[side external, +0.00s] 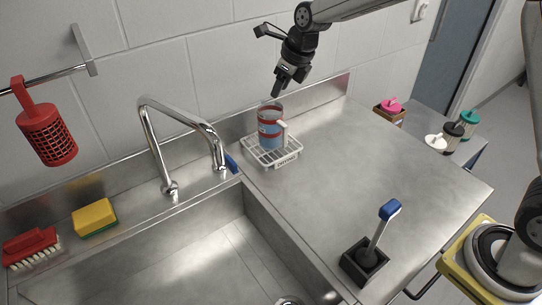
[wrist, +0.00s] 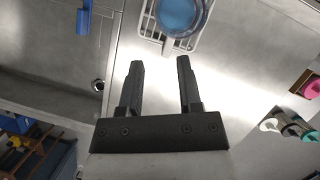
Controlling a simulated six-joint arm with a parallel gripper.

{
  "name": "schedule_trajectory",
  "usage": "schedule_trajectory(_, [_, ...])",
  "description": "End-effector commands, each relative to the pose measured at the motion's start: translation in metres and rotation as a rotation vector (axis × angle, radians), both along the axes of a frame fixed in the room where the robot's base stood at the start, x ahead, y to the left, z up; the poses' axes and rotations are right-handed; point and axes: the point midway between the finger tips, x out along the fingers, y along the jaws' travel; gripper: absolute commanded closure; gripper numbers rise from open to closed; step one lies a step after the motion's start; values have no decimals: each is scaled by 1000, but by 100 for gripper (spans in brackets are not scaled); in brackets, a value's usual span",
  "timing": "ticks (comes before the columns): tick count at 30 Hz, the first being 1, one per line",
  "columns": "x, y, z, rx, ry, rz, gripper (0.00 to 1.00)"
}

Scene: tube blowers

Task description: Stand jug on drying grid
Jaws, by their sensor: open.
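The jug (side external: 269,130) is clear with red bands, bluish inside, and has a pale handle on its right side. It stands upright on the white drying grid (side external: 287,158), at the back of the steel counter beside the sink. In the wrist view the jug (wrist: 181,14) shows from above at the top edge, partly cut off, with the grid (wrist: 205,42) around it. My gripper (side external: 284,90) is above the jug, apart from it in the side view. In the wrist view my gripper (wrist: 160,65) has its two fingers spread, with nothing between them.
A tall chrome faucet (side external: 186,121) rises left of the grid. A brush in a black holder (side external: 364,262) stands at the counter's front. Bottles (side external: 453,133) and a box with a pink item (side external: 389,110) are at the right. The middle of the counter is clear.

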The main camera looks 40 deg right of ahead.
Motion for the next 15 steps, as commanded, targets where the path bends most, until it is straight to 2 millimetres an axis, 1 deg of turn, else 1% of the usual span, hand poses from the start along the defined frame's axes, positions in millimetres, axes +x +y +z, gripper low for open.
schedule_trajectory(5, [-8, -4, -3, -40, -9, 88, 55])
schedule_trajectory(8, [-16, -9, -6, -82, -17, 182, 55])
schedule_trajectory(15, [-44, -21, -17, -216, -45, 498, 55])
